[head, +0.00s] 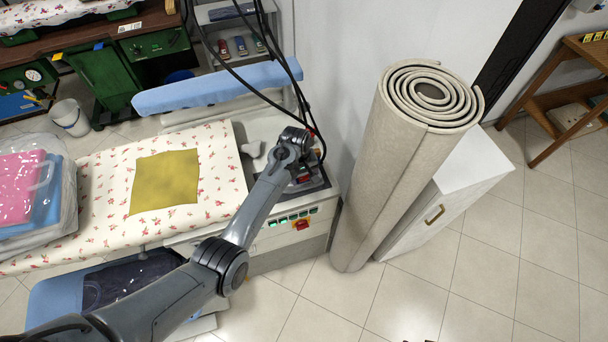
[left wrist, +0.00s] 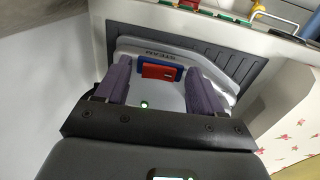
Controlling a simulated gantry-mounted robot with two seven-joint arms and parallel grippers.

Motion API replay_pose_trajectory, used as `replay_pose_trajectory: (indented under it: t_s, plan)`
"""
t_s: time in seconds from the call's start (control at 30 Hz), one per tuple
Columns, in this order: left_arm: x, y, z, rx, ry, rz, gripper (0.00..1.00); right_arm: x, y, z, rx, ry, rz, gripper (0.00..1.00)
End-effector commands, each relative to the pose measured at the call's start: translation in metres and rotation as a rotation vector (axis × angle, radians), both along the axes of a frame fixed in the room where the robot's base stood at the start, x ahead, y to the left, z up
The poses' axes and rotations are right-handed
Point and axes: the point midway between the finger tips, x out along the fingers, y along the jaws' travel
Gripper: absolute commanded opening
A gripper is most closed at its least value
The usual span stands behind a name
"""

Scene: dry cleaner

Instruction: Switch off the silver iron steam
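The silver iron (left wrist: 170,102) lies on a dark ribbed rest (left wrist: 255,62) in the left wrist view, with the word STEAM on it. Its steam switch (left wrist: 157,71) is a small red rocker in a blue frame. A small green light glows on the iron nearer to me. My left gripper (left wrist: 158,75) is open, with one purple finger on each side of the switch and nothing between them. I cannot tell whether the fingers touch the iron. In the head view my left gripper (head: 304,172) mostly hides the iron. My right gripper is not in view.
An ironing table (head: 105,185) with a flowered cover and a mustard cloth (head: 165,182) is on the left. A control panel (head: 292,218) with a red switch is on its front. A tall rolled carpet (head: 395,160) stands close on the right. Black cables (head: 235,75) hang above.

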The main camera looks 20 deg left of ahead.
Motion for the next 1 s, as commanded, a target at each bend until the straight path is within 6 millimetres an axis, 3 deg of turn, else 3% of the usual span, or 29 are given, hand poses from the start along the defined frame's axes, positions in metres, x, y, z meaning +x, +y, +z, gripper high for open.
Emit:
replay_pose_trajectory:
  t_s: [0.03, 0.37, 1.0]
  plan:
    - [0.0000, 0.0001, 0.0001, 0.000, 0.000, 0.000, 0.60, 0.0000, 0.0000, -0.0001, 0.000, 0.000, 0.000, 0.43]
    - [-0.0002, 0.0002, 0.0001, 0.000, 0.000, 0.000, 0.12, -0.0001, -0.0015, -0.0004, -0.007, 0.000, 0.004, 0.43]
    - [0.0026, -0.0033, 0.0001, 0.091, 0.084, -0.001, 0.12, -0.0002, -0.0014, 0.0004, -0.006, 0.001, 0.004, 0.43]
